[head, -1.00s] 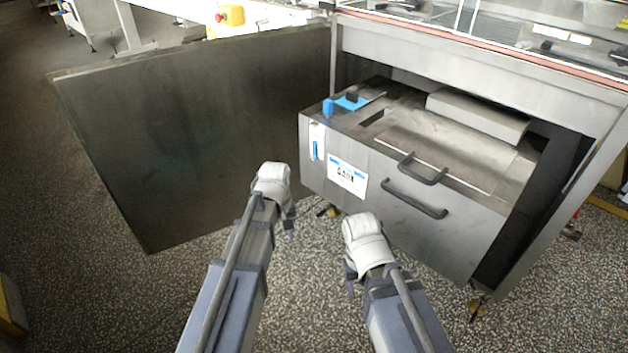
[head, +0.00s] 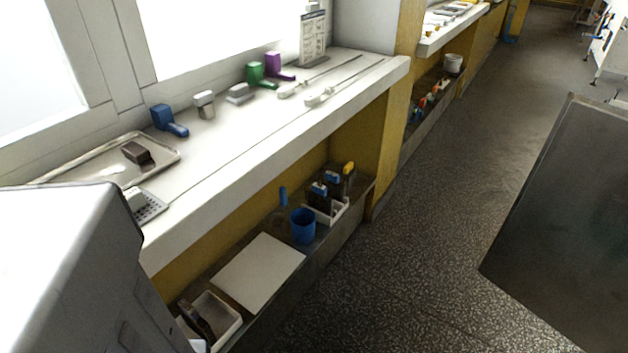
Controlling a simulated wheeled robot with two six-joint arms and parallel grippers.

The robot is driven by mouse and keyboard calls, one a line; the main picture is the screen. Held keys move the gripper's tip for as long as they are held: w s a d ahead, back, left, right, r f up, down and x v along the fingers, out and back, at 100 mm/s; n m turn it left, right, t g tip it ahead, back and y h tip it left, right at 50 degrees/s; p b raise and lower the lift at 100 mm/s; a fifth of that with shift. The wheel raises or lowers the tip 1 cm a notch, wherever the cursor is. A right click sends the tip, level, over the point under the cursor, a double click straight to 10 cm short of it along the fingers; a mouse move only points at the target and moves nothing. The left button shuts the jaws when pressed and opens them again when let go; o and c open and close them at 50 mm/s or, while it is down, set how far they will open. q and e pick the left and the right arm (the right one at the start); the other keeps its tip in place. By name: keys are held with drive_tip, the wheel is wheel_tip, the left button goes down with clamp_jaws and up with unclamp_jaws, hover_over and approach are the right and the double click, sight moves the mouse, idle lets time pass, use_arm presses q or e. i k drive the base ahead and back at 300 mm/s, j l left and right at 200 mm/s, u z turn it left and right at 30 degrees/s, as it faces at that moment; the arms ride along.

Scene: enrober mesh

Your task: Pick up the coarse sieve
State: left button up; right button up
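A small perforated metal piece (head: 151,207) lies on the white counter (head: 225,172) at the left, in front of the tray. It is partly hidden, and I cannot tell whether it is the coarse sieve. No other thing in view is clearly a sieve. Neither of my grippers is in view.
A metal tray (head: 92,171) holds a dark block. Blue (head: 166,120), green (head: 258,75) and purple (head: 276,65) tools stand along the window. A shelf below holds a blue cup (head: 303,226) and a white board (head: 257,272). A dark panel (head: 570,220) stands right; floor between is clear.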

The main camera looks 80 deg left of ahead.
sight(336, 190)
drive_tip(key=u, duration=2.8)
